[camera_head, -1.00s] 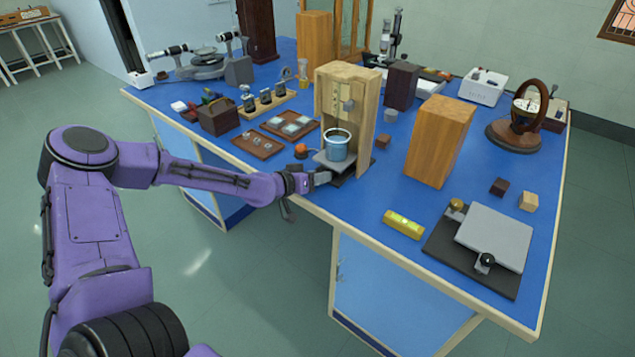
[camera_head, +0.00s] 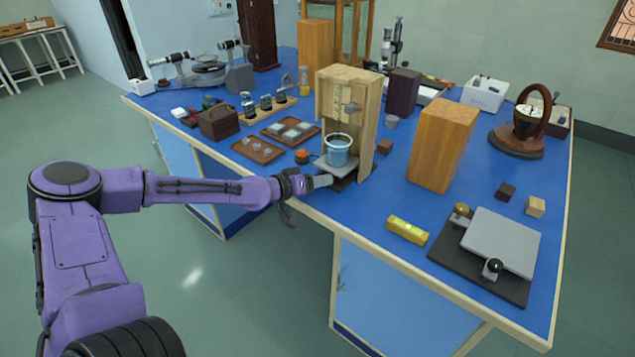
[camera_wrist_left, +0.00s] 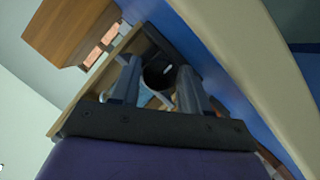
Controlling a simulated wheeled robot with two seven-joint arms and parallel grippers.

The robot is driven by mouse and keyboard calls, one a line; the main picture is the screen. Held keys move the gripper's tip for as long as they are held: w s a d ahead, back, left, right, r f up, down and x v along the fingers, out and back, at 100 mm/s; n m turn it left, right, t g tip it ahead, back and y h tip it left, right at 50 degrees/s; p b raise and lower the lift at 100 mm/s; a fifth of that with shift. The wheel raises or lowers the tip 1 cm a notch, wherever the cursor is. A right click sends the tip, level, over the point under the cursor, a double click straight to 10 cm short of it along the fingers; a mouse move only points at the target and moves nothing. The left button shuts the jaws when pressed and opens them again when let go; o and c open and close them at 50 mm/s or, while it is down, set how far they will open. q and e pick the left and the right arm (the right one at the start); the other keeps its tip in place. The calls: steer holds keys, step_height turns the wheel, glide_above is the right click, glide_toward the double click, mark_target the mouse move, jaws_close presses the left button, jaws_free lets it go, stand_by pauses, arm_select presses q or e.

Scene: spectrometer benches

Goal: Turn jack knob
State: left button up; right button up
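The small jack (camera_head: 334,166) stands at the table's front edge, at the foot of a wooden stand (camera_head: 347,95). A blue cup (camera_head: 338,150) with a dark opening sits on its grey plate. My left gripper (camera_head: 322,181) reaches the jack's front from the left. In the left wrist view, a dark round knob (camera_wrist_left: 158,76) lies between my two fingertips and fills the gap, so the gripper looks shut on it. The cup shows partly behind the fingers. In the head view the knob is hidden by the gripper. My right gripper is not in view.
A larger jack (camera_head: 500,240) with a black knob stands at the right, near a yellow level (camera_head: 407,230). An orange-topped item (camera_head: 302,156) and a tray (camera_head: 258,150) are just left of the small jack. A wooden block (camera_head: 443,145) stands to the right.

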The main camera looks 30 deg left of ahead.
arm_select(q)
steer(key=shift+o, duration=0.8)
